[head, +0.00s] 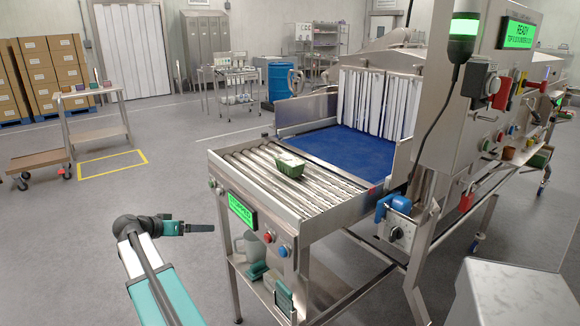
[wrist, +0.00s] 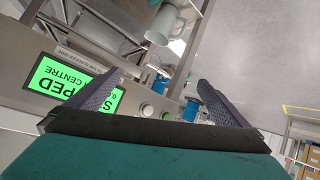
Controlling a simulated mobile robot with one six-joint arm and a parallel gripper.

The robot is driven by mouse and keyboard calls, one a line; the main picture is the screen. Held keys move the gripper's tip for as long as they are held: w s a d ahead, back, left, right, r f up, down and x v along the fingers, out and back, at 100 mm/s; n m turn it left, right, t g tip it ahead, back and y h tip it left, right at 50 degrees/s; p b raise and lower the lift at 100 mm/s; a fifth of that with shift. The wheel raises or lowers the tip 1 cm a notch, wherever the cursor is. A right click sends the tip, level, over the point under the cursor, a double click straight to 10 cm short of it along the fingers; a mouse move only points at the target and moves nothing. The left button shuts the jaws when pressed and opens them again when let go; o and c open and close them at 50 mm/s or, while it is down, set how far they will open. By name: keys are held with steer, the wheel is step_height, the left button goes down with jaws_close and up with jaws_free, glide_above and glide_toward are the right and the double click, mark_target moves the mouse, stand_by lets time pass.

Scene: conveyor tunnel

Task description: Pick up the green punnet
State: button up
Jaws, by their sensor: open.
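The green punnet (head: 289,165) rests on the metal roller section of the conveyor, near the middle of the rollers, in the head view. It looks like a small green tray with a pale top. My gripper (head: 208,228) is to the lower left of the conveyor, apart from the punnet and outside the roller table's near side. In the wrist view my gripper (wrist: 165,92) has its two dark fingers spread wide with nothing held between them. The punnet is not visible in the wrist view.
The roller table (head: 338,207) has side rails and a green-lit display (head: 242,212) on its near side. A blue belt (head: 340,151) leads to white strip curtains (head: 373,103). A jug (wrist: 166,24) sits on the shelf below. Open floor lies to the left.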

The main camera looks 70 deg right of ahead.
steer(key=s+d+r+m+g+h, duration=0.1)
steer(key=s+d+r+m, duration=0.3)
steer(key=r, duration=0.7)
steer(key=s+d+r+m+g+h, duration=0.2)
steer(key=s+d+r, duration=0.3)
steer(key=r, duration=0.6)
steer(key=m+g+y+p, duration=0.2)
steer(key=g+p, duration=0.1)
glide_toward(289, 166)
steer(key=w, duration=0.1)
steer(key=w+r, duration=0.1)
steer(key=w, duration=0.1)
steer(key=w+r, duration=0.1)
steer(key=w, duration=0.1)
steer(key=shift+f, duration=0.1)
steer(key=shift+p+x, duration=1)
steer(key=shift+x, duration=3.2)
steer(key=shift+f, duration=0.1)
